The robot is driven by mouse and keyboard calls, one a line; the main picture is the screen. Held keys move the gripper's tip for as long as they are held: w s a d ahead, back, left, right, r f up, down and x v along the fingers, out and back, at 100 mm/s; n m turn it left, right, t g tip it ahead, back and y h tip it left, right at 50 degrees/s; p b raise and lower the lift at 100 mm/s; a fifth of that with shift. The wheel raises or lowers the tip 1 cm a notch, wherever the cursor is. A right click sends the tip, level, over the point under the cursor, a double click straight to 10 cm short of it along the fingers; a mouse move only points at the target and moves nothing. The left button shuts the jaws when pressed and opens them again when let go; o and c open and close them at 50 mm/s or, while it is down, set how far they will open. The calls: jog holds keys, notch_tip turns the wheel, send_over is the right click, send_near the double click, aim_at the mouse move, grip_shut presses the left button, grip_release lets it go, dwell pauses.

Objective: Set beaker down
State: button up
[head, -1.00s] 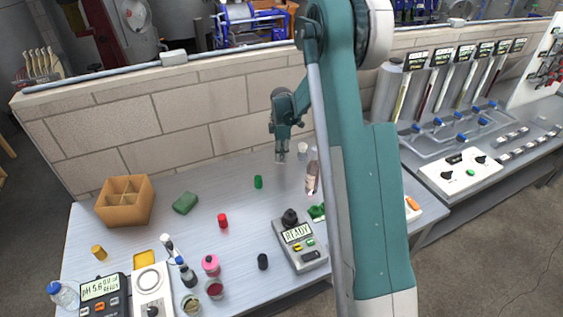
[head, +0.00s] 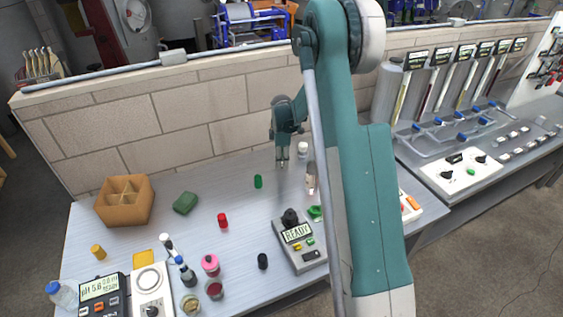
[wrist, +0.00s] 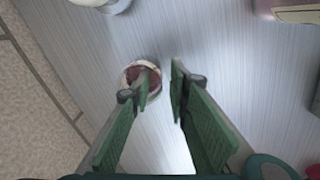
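A small round beaker-like vessel (wrist: 130,76) with a pale rim and dark red contents shows in the wrist view, seen from above. My gripper (wrist: 161,78) is open. Its left fingertip overlaps the vessel in the picture, and its right fingertip is apart from it to the right. I cannot tell whether the left finger touches it. In the head view my gripper (head: 282,162) hangs low over the back of the bench. The vessel is not clear there.
A white cup (head: 303,149) and a bottle (head: 310,182) stand right of my gripper. A green cap (head: 258,181) is to its left front. The READY instrument (head: 300,243) is in front. The brick wall (head: 180,118) rises close behind.

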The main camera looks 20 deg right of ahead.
jog(key=shift+r, duration=0.2)
notch_tip(320, 180, up, 12)
jog(key=shift+s+p, duration=0.15)
jog(key=shift+p, duration=0.3)
dwell(0.4)
jog(key=shift+a, duration=0.1)
dwell(0.5)
jog(key=s+a+r+m+t, duration=0.1)
jog(key=s+a+r+m, duration=0.1)
jog(key=s+a+r, duration=0.35)
jog(key=s+a+r+m+t, duration=0.1)
jog(key=s+a+r+m, duration=0.15)
jog(key=s+r, duration=0.55)
jog(key=s+a+r+m+t, duration=0.1)
jog(key=s+a+r+m, duration=0.1)
jog(key=s+a+r, duration=0.35)
jog(key=s+a+m+t, duration=0.2)
jog(key=s+a+m, duration=0.1)
jog(key=s, duration=1)
jog(key=s+a+m+t, duration=0.1)
jog(key=s+a+m, duration=0.2)
jog(key=s, duration=1)
jog(key=shift+s+m+t, duration=0.25)
jog(key=shift+m+t, duration=0.15)
jog(key=shift+m, duration=0.55)
